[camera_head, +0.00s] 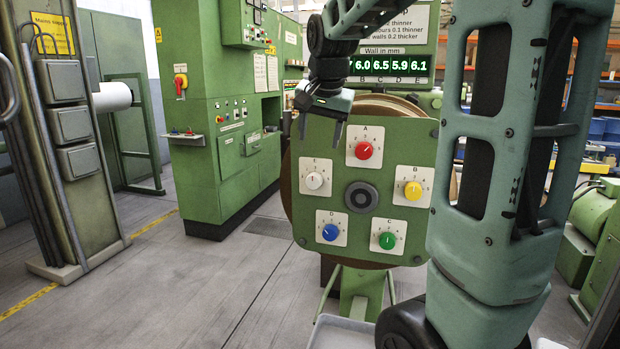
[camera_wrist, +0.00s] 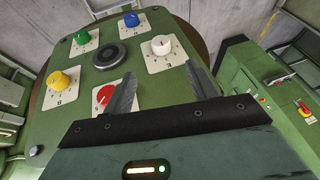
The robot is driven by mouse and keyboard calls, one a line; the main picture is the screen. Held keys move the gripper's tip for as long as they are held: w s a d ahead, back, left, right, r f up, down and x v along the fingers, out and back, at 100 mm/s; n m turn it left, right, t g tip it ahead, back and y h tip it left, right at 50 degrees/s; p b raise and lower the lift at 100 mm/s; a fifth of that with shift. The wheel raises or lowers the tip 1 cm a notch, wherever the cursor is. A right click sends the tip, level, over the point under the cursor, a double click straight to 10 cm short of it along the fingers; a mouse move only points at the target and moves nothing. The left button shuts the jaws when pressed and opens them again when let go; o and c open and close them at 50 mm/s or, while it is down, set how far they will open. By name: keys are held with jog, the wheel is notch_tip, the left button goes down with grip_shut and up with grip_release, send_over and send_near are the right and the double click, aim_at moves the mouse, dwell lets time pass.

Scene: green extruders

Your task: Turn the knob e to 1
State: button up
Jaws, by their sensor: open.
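My gripper (camera_head: 320,133) is open and empty, above the white knob and left of the red knob (camera_head: 364,150). In the wrist view my gripper (camera_wrist: 158,76) has its fingers apart, the left one overlapping the red knob (camera_wrist: 103,94) in the picture. Neither finger is around the white knob.
Yellow (camera_head: 413,190), green (camera_head: 387,240) and blue (camera_head: 330,232) knobs share the panel, around a dark central hub (camera_head: 361,197). A green display (camera_head: 390,66) above shows several values. A green control cabinet (camera_head: 190,130) stands at the left. Floor between is clear.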

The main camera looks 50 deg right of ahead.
aim_at(313, 180)
jog(key=p+x, duration=0.2)
jog(key=x, duration=1.1)
jog(key=shift+w+f, duration=0.15)
jog(key=shift+f, duration=0.15)
jog(key=c, duration=1)
